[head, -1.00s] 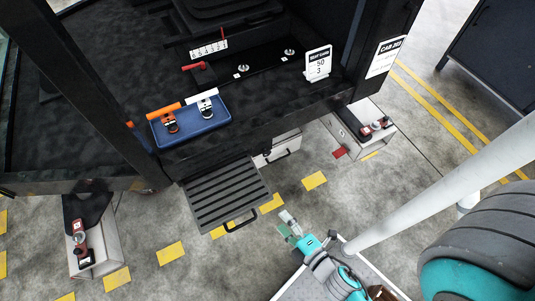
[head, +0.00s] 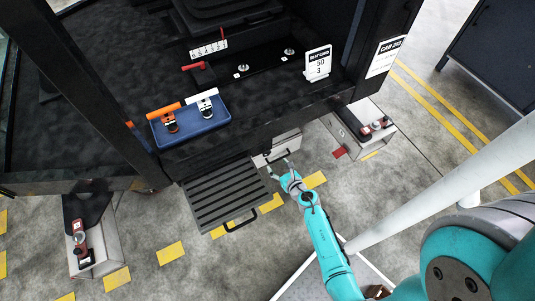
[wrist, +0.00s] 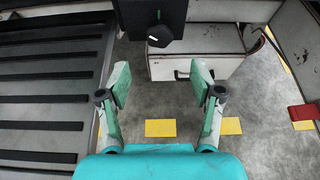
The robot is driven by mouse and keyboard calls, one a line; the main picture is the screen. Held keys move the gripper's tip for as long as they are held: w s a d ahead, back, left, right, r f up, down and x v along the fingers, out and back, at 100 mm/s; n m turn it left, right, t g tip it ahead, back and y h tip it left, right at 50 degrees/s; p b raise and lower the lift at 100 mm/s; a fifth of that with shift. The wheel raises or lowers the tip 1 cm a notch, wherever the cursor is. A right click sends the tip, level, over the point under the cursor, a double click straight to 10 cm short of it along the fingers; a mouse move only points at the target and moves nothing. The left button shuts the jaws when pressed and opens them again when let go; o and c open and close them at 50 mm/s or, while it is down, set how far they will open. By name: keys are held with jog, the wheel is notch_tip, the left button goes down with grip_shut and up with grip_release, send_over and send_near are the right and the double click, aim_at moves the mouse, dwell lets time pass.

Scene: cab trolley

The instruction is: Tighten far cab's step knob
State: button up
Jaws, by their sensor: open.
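A black knob (wrist: 160,36) with a white pointer mark sits on a dark block under the cab's edge, at the top middle of the wrist view. Its pointer lies roughly level. I cannot make the knob out in the head view. The ribbed grey step (head: 225,195) hangs out below the cab (head: 260,125); it also fills the left of the wrist view (wrist: 48,95). My gripper (head: 279,167) is open and empty just right of the step. In the wrist view its fingers (wrist: 161,80) are spread below the knob, apart from it.
A light drawer-like box (wrist: 195,66) with a handle is behind the fingers. A blue tray (head: 190,130) with orange-handled and white-handled tools lies on the cab floor. White boxes (head: 362,130) stand at both sides. A red tag (wrist: 303,112) is at right.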

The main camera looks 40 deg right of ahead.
aim_at(268, 154)
jog(key=x, duration=1)
jog(key=shift+w, duration=0.25)
jog(key=c, duration=1.2)
